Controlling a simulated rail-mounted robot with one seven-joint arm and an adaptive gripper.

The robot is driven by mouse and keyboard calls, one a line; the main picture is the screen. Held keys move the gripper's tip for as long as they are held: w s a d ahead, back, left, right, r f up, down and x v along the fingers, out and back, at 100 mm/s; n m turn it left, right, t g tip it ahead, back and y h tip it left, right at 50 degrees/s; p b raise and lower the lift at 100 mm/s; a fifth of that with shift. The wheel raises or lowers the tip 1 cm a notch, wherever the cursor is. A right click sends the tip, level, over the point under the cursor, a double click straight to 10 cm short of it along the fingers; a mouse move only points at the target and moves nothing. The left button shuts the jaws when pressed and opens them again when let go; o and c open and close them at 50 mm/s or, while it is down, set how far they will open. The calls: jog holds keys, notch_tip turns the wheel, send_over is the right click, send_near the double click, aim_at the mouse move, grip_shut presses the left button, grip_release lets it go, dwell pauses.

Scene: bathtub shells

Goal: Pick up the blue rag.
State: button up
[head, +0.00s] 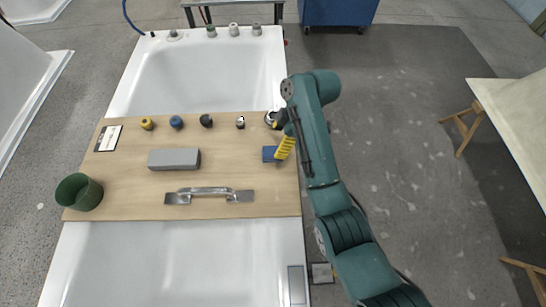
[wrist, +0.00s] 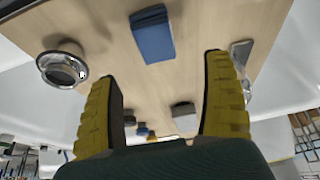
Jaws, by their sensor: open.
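The blue rag (head: 270,154) lies folded flat on the wooden board (head: 225,180), near its right edge. In the wrist view the rag (wrist: 153,37) lies beyond the fingertips, near the top middle. My gripper (head: 287,146) is just right of the rag in the head view and partly overlaps its right side. In the wrist view my gripper (wrist: 163,70) has its two yellow fingers wide apart, with nothing between them. I cannot tell its exact height above the board.
The board spans a white bathtub shell (head: 210,75). A metal cup (wrist: 62,66) stands near the rag. Bare board lies left of the rag.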

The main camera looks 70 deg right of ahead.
aim_at(273, 151)
jog(key=shift+x, duration=1.1)
jog(key=x, duration=0.1)
jog(key=b+x, duration=0.1)
jog(key=x, duration=0.1)
jog(key=b+x, duration=0.1)
jog(key=x, duration=0.1)
jog(key=shift+s+d+f, duration=0.15)
jog(key=shift+s+d, duration=0.15)
jog(key=shift+s, duration=0.15)
jog(key=shift+w+f, duration=0.15)
jog(key=shift+f, duration=0.05)
jog(key=c, duration=1.3)
